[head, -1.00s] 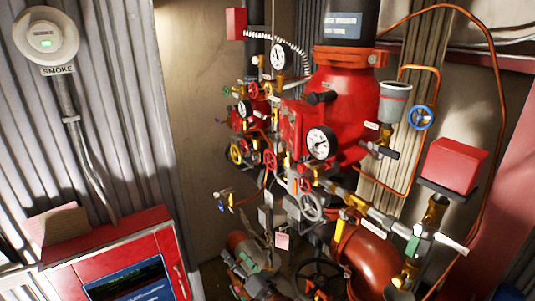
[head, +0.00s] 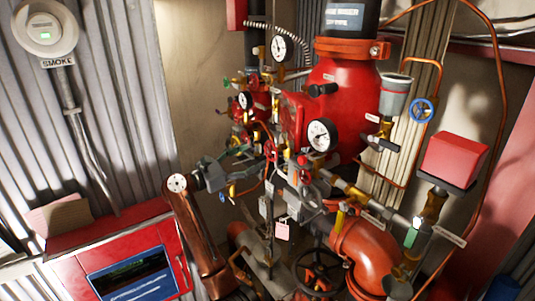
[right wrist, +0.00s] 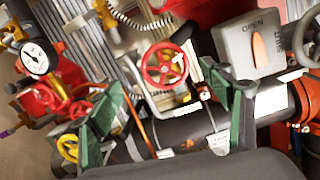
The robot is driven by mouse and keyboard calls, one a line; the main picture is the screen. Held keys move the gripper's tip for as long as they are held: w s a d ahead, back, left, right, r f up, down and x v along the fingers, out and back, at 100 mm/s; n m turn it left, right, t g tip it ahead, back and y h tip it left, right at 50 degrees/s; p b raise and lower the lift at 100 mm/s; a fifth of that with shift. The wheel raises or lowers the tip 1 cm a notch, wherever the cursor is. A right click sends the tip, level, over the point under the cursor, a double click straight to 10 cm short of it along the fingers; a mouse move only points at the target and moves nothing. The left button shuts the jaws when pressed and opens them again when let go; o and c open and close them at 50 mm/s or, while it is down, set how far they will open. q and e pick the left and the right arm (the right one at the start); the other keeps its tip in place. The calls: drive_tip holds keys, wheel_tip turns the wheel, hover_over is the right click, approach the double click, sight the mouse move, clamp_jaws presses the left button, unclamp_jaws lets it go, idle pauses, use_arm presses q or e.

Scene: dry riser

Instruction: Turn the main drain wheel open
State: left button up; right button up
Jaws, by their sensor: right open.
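My right gripper (head: 228,166) is open in front of the left part of the red valve cluster. In the right wrist view its two green-padded fingers (right wrist: 168,112) stand apart, with nothing between the pads that I can see held. A small red wheel (right wrist: 164,64) shows beyond and between them; a red wheel (head: 270,150) also shows in the head view. A larger black wheel (head: 318,272) sits low, by the orange pipe elbow. No readable label tells which wheel is the main drain. A yellow wheel (right wrist: 68,147) is beside the left finger. My left gripper is not in view.
A box marked OPEN and SHUT (right wrist: 255,45) and a grey wheel (right wrist: 305,35) are at right in the wrist view. A gauge (head: 322,134), red riser (head: 340,95) and thin copper pipes crowd the area. A red cabinet (head: 125,262) stands at lower left.

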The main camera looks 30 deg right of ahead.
sight(269, 152)
drive_tip(key=shift+m+g+y, duration=0.3)
drive_tip(key=shift+g+y, duration=0.1)
drive_tip(key=d+p, duration=0.2)
drive_tip(key=d, duration=0.3)
drive_tip(key=shift+d+f+p, duration=0.15)
drive_tip(key=shift+p, duration=0.2)
drive_tip(key=shift+w+d+f, duration=0.1)
drive_tip(key=shift+w+d, duration=0.05)
drive_tip(key=shift+d, duration=0.55)
drive_tip(key=shift+c, duration=0.2)
drive_tip(key=c, duration=1.1)
